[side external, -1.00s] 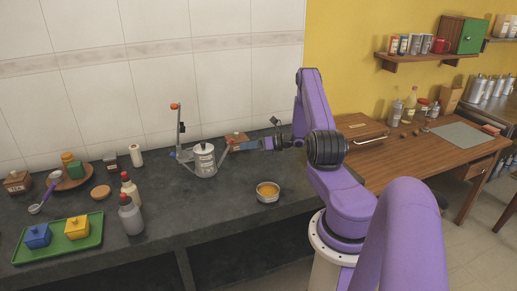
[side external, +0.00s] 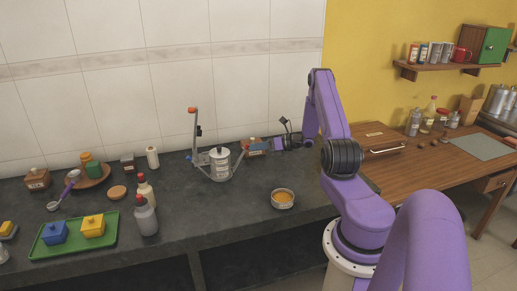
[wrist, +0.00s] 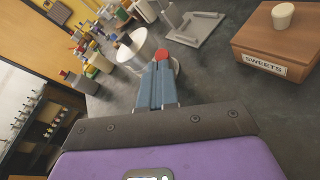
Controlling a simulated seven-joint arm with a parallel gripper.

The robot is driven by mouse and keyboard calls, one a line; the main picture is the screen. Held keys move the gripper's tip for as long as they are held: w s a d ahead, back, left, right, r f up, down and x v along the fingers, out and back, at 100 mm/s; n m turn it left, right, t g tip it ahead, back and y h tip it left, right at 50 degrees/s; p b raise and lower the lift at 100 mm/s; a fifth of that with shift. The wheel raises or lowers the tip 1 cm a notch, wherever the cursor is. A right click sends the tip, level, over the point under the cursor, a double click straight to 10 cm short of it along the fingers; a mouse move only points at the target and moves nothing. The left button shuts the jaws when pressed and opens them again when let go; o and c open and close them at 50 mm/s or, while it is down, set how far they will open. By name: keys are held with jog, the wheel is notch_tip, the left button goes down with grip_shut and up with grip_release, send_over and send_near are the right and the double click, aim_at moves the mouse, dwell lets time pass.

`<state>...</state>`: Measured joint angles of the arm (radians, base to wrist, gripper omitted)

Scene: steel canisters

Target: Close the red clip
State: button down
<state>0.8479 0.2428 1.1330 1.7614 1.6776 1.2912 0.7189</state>
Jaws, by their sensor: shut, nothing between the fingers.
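The steel canister (side external: 219,164) stands upright on the dark counter, with hinged levers around it. The red clip (wrist: 175,59) shows its round red end right in front of my fingertips in the wrist view. In the side view this lever leans outward to the right of the canister. An orange-tipped lever (side external: 193,110) stands upright on the left, and a blue tip (side external: 189,156) shows low on that side. My gripper (wrist: 162,66) is shut and empty, just right of the red clip in the side view. I cannot tell whether it touches the clip.
A wooden box labelled SWEETS (wrist: 271,42) stands close beside my gripper. A bowl of orange contents (side external: 283,198) sits at the counter's front right. Sauce bottles (side external: 146,214) and a green tray (side external: 66,238) are at the left. The counter in front of the canister is clear.

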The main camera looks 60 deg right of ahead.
jog(key=shift+r, duration=0.1)
jog(key=w+a+r+n+g+h, duration=0.1)
jog(key=w+a+r+g+h, duration=0.1)
jog(key=w+a+r+g, duration=0.1)
jog(key=shift+w+a+n, duration=0.4)
jog(key=shift+w+a, duration=0.45)
jog(key=shift+a, duration=0.3)
jog(key=shift+r, duration=0.1)
jog(key=shift+r, duration=0.1)
